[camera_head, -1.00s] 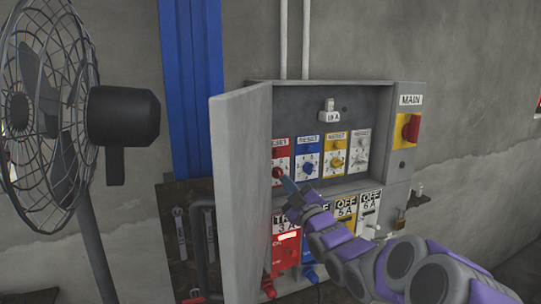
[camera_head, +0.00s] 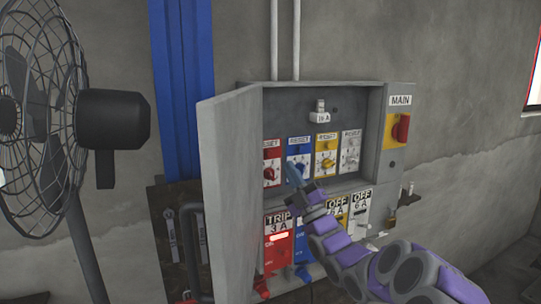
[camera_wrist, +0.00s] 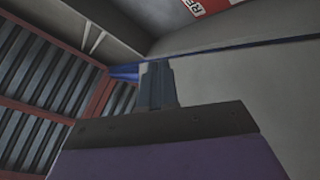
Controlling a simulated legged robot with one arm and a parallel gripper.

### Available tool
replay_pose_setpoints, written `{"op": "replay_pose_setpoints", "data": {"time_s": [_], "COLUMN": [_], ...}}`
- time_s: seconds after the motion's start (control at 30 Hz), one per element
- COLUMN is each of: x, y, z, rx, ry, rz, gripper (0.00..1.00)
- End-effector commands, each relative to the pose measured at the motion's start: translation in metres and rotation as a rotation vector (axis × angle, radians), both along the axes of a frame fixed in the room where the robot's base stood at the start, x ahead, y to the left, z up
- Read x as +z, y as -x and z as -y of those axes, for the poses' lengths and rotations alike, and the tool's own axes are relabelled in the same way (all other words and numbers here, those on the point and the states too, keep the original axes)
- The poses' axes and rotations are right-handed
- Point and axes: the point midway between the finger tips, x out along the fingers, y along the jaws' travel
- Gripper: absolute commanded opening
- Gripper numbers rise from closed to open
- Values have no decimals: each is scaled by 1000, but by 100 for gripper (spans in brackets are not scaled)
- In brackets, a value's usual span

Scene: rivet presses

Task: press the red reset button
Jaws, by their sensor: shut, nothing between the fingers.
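The red RESET unit (camera_head: 271,153) is at the left end of a row of coloured RESET units inside an open grey electrical cabinet. Its red button (camera_head: 269,173) shows uncovered. Below it is a red breaker marked TRIP 3 A (camera_head: 278,252) with a lit strip. I cannot tell whether the tip touches anything. In the wrist view the shut fingers (camera_wrist: 157,85) point up, with part of a red label (camera_wrist: 205,6) above.
The open cabinet door (camera_head: 230,200) stands at the left of the units. A black fan (camera_head: 110,120) is farther left. Yellow and grey RESET units (camera_head: 326,150) are to the right. A red MAIN switch (camera_head: 401,128) is on the right side of the cabinet.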

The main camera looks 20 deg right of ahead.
Motion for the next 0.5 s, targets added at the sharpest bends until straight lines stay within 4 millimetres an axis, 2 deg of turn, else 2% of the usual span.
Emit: {"op": "replay_pose_setpoints", "data": {"time_s": [0.17,0.5], "x": [5,2], "y": [-19,-61], "z": [-1,-3], "rx": [0,1], "ry": [1,1], "rz": [-1,-2], "gripper": [0,0]}}
